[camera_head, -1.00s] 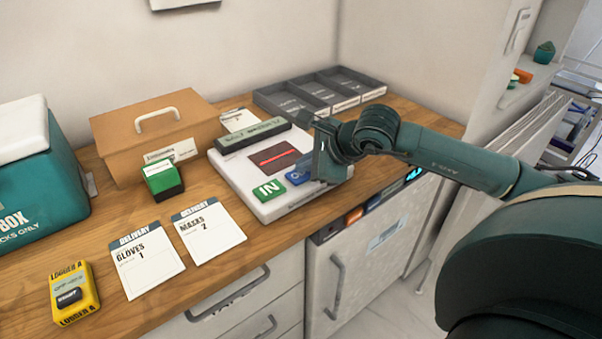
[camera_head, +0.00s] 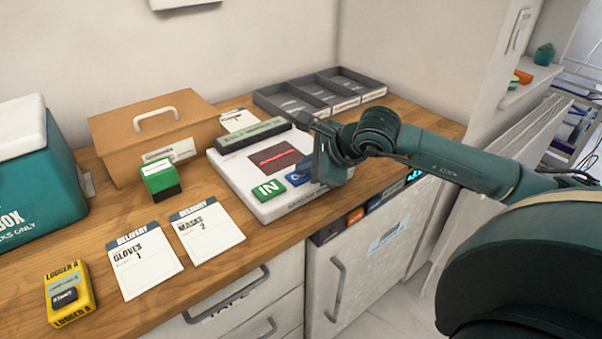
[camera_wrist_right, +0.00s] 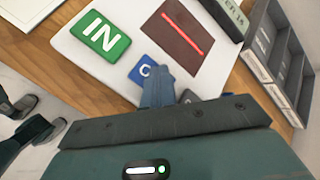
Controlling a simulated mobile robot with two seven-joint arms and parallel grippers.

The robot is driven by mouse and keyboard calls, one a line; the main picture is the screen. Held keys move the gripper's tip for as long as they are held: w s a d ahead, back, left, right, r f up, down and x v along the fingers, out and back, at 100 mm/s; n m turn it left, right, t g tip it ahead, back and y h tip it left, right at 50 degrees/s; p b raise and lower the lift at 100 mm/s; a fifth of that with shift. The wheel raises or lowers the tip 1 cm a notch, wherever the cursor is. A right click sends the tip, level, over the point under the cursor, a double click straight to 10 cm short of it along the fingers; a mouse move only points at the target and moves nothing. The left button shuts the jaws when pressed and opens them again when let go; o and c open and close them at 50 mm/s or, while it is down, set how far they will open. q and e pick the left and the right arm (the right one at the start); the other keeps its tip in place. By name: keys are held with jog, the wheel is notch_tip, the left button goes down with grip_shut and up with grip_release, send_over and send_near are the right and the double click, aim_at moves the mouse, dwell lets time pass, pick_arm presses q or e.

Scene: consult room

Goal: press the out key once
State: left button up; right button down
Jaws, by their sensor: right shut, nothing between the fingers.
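The blue out key (camera_head: 297,178) sits on the white panel (camera_head: 242,187), right of the green IN key (camera_head: 269,189). In the right wrist view the out key (camera_wrist_right: 143,73) shows only its left part, with one white letter; the fingers cover the rest. My right gripper (camera_head: 322,170) is shut and empty. In the wrist view its fingertips (camera_wrist_right: 157,72) overlap the out key; I cannot tell whether they touch it. Dark finger-like parts at the left edge of the wrist view may be my left gripper (camera_wrist_right: 45,118); its state is unclear.
A grey divided tray (camera_head: 306,116) stands behind. A green box (camera_head: 161,179), delivery cards (camera_head: 207,232) and a yellow logger (camera_head: 70,291) lie to the left.

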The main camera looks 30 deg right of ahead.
aim_at(306, 177)
dwell(0.3)
jog(key=shift+r+p, duration=0.35)
jog(key=shift+r, duration=0.55)
jog(key=shift+r+p, duration=1.3)
jog(key=shift+r, duration=1.25)
